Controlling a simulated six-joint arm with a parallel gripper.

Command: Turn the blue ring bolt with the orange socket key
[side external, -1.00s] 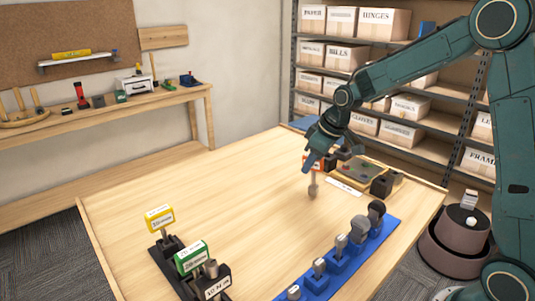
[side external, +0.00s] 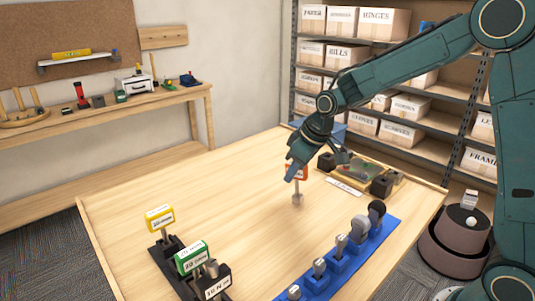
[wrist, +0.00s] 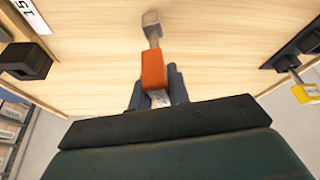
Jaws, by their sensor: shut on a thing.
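My gripper (side external: 294,174) is shut on the orange socket key (side external: 297,172) and holds it over the middle of the table, its shaft and grey socket end pointing down. In the wrist view the fingers (wrist: 158,92) flank the orange handle (wrist: 154,70), and the socket end (wrist: 151,18) points away from the gripper. A gap between socket and tabletop is hard to judge. A blue strip (side external: 327,285) at the front right carries several grey upright pieces. I cannot make out which thing is the blue ring bolt.
A black rack (side external: 172,262) at the front left holds yellow (side external: 160,218) and green (side external: 191,257) labelled keys. A board with dark blocks (side external: 381,186) lies at the back right, with a white label (side external: 345,187) beside it. The table's middle left is clear.

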